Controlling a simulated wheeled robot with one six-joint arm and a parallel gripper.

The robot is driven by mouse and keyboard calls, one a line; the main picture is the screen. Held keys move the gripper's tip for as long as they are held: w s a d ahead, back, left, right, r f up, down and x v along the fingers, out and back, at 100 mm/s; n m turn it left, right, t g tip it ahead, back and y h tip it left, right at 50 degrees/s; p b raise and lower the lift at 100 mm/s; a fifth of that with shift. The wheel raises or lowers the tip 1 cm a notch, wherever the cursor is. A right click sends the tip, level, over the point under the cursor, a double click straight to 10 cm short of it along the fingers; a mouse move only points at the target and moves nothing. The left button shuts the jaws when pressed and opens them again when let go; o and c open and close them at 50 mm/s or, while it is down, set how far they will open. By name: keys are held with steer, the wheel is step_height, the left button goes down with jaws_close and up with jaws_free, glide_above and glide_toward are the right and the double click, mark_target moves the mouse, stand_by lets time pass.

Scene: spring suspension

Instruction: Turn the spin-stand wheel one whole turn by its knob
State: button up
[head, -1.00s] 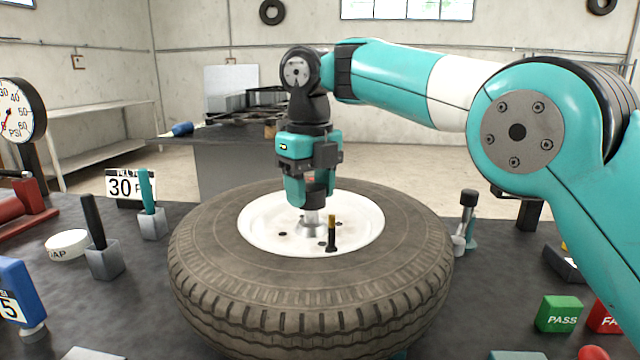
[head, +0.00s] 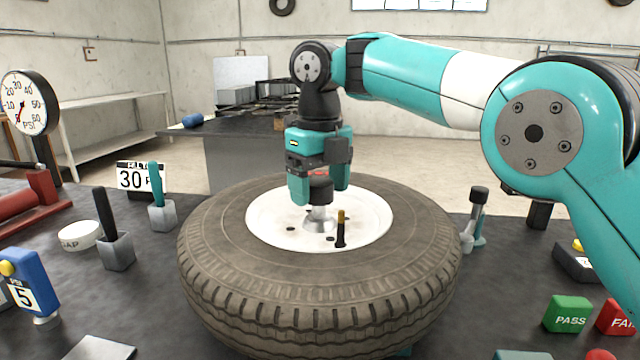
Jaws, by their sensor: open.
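The wheel is a black tyre (head: 225,255) on a white rim (head: 272,218), lying flat in the middle of the bench. A silver flared hub (head: 320,223) stands at the rim's centre. A dark round piece (head: 319,188) sits just above the hub; I cannot tell if it is the knob. A short black stem with a brass tip (head: 340,228) stands up from the rim, in front of the hub. My gripper (head: 320,193) points down over the centre, open, with its teal fingers on either side of the dark piece. Contact cannot be made out.
Upright tools in grey holders (head: 117,252) and a blue "5" block (head: 28,283) stand left. A silver-and-black post (head: 476,215) stands close to the tyre's right. Green PASS (head: 568,314) and red FAIL (head: 617,318) blocks lie front right.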

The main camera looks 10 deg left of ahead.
step_height(320, 180, up, 17)
steer(key=p, duration=1.7)
steer(key=shift+r, duration=0.2)
